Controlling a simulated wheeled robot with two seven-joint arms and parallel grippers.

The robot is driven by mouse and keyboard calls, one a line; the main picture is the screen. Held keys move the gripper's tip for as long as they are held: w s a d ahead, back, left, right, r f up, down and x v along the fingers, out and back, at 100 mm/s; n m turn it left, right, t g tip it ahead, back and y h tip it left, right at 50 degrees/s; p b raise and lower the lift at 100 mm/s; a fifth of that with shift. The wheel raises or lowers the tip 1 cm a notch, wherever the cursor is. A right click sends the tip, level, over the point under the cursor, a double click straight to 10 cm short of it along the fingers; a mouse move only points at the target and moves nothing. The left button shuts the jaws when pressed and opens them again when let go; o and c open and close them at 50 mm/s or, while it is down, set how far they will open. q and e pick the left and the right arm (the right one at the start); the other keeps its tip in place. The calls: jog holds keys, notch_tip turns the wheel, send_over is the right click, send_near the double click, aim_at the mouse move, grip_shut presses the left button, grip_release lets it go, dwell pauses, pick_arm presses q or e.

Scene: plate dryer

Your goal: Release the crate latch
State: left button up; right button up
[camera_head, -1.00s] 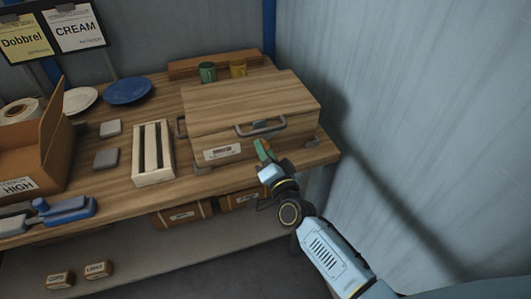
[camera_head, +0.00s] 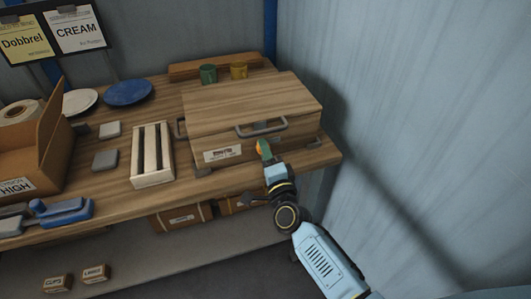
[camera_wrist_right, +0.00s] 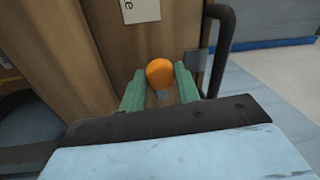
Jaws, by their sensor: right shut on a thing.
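The wooden crate (camera_head: 250,102) stands closed on the right part of the workbench, with a grey handle (camera_head: 262,128) and a paper label (camera_head: 222,154) on its front. My right gripper (camera_head: 264,150) is at the crate's front, below the handle. In the right wrist view, its green fingers (camera_wrist_right: 160,90) are shut on an orange knob (camera_wrist_right: 160,72), which I take to be the latch. The handle (camera_wrist_right: 222,45) rises right of the fingers in that view. My left gripper is not in view.
A green mug (camera_head: 208,73) and a yellow mug (camera_head: 238,71) stand behind the crate. A slatted rack (camera_head: 152,155), a blue plate (camera_head: 128,92) and a cardboard box (camera_head: 40,150) are to its left. A wall closes off the right side.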

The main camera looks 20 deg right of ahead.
jog(key=o, duration=1)
jog(key=shift+c, duration=0.2)
jog(key=s+f, duration=0.1)
jog(key=s, duration=1.2)
jog(key=shift+s+d+f, duration=0.15)
jog(key=shift+d+f, duration=0.05)
jog(key=shift+f, duration=0.1)
